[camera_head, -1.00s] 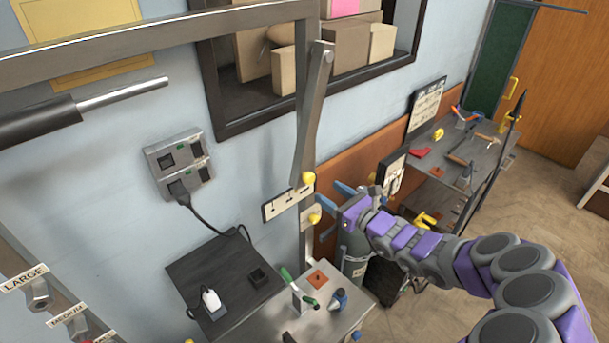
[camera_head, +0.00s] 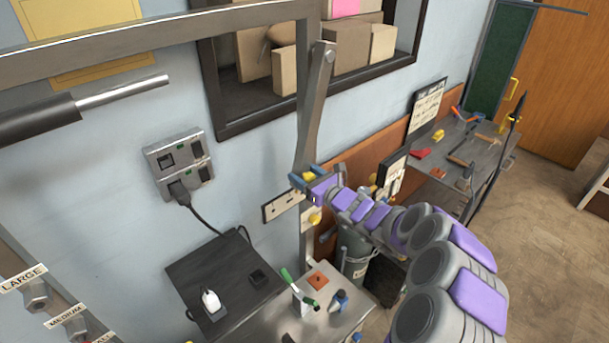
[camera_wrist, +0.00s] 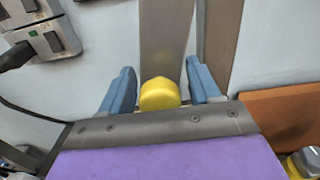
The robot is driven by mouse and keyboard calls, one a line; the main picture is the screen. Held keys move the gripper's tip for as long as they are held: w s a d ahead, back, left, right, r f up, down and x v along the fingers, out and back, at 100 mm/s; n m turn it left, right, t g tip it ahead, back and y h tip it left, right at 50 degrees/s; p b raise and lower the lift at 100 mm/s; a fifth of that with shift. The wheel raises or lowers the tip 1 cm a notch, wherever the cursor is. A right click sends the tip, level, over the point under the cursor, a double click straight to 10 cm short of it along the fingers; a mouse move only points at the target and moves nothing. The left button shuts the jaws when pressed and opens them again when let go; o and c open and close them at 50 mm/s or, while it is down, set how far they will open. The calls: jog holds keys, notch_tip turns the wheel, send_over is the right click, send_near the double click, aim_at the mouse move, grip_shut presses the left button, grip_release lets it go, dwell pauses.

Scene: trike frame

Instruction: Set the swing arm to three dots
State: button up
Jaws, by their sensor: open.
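The swing arm (camera_head: 315,105) is a grey metal bar that hangs from a pivot near the top of the frame post and leans slightly. It also shows in the wrist view (camera_wrist: 167,40). A yellow knob (camera_wrist: 160,94) at its lower end lies between the two blue fingers of my gripper (camera_wrist: 163,88). There is a visible gap on each side of the knob. In the head view my gripper (camera_head: 305,182) is open at the bar's lower end and hides the knob. A pale label plate with dark marks (camera_head: 281,206) sits behind, partly covered; its dots are too small to read.
A wall socket box (camera_head: 178,163) with a plugged-in cable is at left. A small table (camera_head: 255,310) with tools stands below, and a workbench (camera_head: 480,155) is at right.

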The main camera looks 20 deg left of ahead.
grip_shut()
jog(key=w, duration=0.1)
jog(key=w+d+n, duration=0.1)
jog(key=w, duration=0.1)
jog(key=w+d+n+b, duration=0.1)
jog(key=shift+w+f, duration=0.35)
jog(key=shift+f, duration=0.05)
dwell(0.3)
jog(key=shift+a, duration=0.1)
grip_release()
jog(key=shift+s, duration=0.1)
jog(key=p+v, duration=0.1)
jog(key=v, duration=1.6)
